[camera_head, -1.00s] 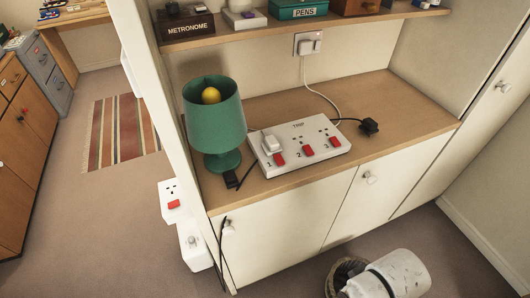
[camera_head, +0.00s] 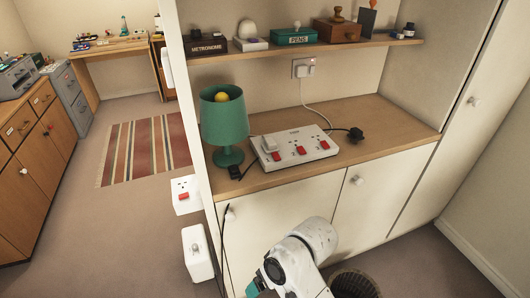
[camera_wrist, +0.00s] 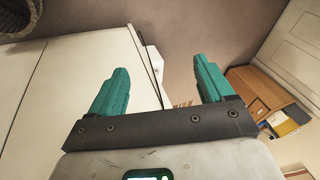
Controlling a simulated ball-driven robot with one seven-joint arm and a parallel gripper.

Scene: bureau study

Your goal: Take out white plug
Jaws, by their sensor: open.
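A white plug (camera_head: 268,144) sits in the left socket of a white power strip (camera_head: 294,151) with red switches, on the wooden counter. Another white plug (camera_head: 306,70) is in the wall socket above, with a white cord running down to the strip. My gripper is low in front of the cabinet; in the head view only a teal part (camera_head: 254,288) shows at the bottom edge. In the wrist view, my gripper (camera_wrist: 163,82) is open and empty, its teal fingers spread. It is well apart from both plugs, which the wrist view does not show.
A green lamp (camera_head: 224,121) stands left of the strip. Black plugs lie at left (camera_head: 235,172) and right (camera_head: 356,133). A shelf (camera_head: 345,42) with small items hangs above. A white socket box (camera_head: 186,195) is on the cabinet's side. A basket (camera_head: 354,284) stands on the floor.

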